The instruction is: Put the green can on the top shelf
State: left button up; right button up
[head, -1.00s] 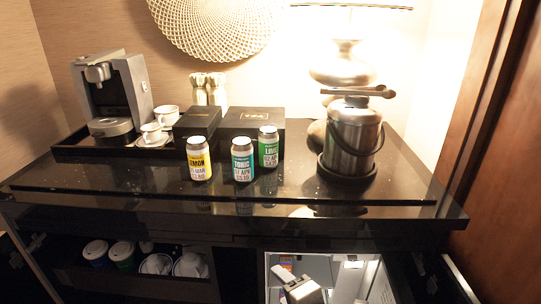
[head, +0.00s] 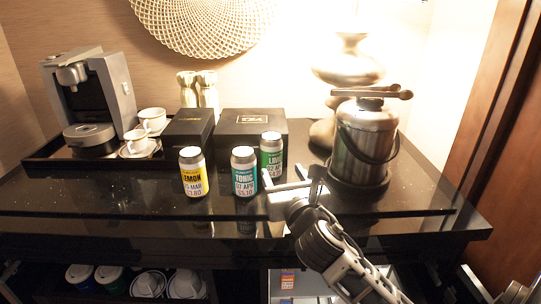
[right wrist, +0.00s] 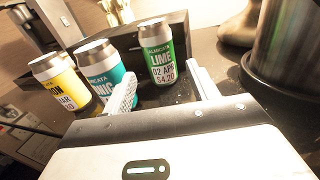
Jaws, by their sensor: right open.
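The green can (head: 270,155), labelled lime, stands upright on the black counter, just right of the teal tonic can. It also shows in the right wrist view (right wrist: 157,55), standing ahead between the two finger lines. My right gripper (head: 287,182) is open and empty, low over the counter in front of the green can and apart from it. Its fingers show in the right wrist view (right wrist: 160,88), the left one close to the tonic can. The top shelf cannot be made out clearly; only part of the minibar opening (head: 300,284) shows below the counter. My left gripper is out of view.
The tonic can (head: 244,172) and yellow lemon can (head: 193,173) stand left of the green can. A steel ice bucket (head: 364,145) stands close on the right. Black boxes (head: 254,126) are behind. The counter's front left is clear.

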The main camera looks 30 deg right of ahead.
aim_at(274, 159)
jog(key=shift+x, duration=3.6)
jog(key=shift+a, duration=0.1)
jog(key=c, duration=1)
